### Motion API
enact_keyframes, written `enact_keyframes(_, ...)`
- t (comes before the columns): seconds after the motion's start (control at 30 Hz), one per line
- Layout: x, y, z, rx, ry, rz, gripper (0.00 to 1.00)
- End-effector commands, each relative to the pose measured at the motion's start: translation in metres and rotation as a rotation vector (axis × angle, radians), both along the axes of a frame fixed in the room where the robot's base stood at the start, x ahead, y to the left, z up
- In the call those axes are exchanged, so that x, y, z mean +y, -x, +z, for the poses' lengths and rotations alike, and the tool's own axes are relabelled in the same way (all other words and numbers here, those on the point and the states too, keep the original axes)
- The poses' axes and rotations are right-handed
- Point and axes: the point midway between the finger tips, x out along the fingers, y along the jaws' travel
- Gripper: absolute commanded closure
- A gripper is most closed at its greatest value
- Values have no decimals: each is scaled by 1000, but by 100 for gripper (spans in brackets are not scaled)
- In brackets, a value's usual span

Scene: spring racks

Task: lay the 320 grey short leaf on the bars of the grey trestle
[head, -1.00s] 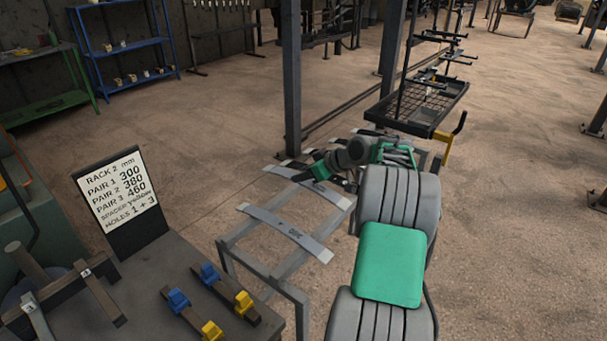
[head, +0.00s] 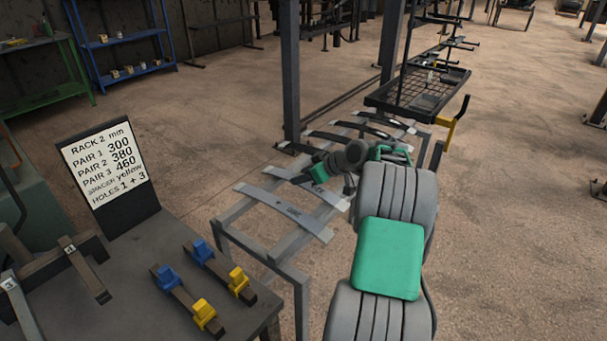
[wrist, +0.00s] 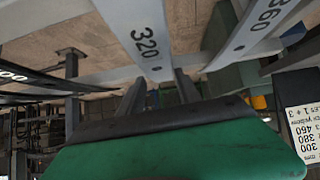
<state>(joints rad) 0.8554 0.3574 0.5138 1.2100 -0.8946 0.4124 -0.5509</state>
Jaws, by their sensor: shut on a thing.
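The grey short leaf marked 320 (wrist: 143,38) shows in the wrist view, its near end between the fingers of my gripper (wrist: 158,92). In the head view this leaf (head: 332,198) lies across the grey trestle (head: 232,238), low over its bars or on them; I cannot tell whether it touches. My gripper (head: 308,180) is shut on it from above, and my arm hides part of it. A grey leaf marked 360 (head: 290,217) lies across the trestle bars nearer to me, beside the 320 leaf and apart from it.
Darker leaves (head: 365,127) lie farther along the trestle. A bench at the left holds a sign (head: 105,170) and clamps with blue and yellow blocks (head: 203,312). A steel post (head: 291,75) and a mesh tray stand (head: 420,97) stand beyond. Floor at the right is open.

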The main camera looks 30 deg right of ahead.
Motion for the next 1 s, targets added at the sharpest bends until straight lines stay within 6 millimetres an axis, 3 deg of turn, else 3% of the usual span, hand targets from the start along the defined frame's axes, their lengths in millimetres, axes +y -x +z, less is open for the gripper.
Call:
enact_keyframes(0.3,0,-1,0,-5,3,0,100)
enact_keyframes(0.33,0,-1,0,-5,3,0,58)
enact_keyframes(0.6,0,0,-2,-3,1,1,36)
enact_keyframes(0.87,0,1,-5,4,-2,0,34)
enact_keyframes(1.0,-4,11,6,0,0,-1,34)
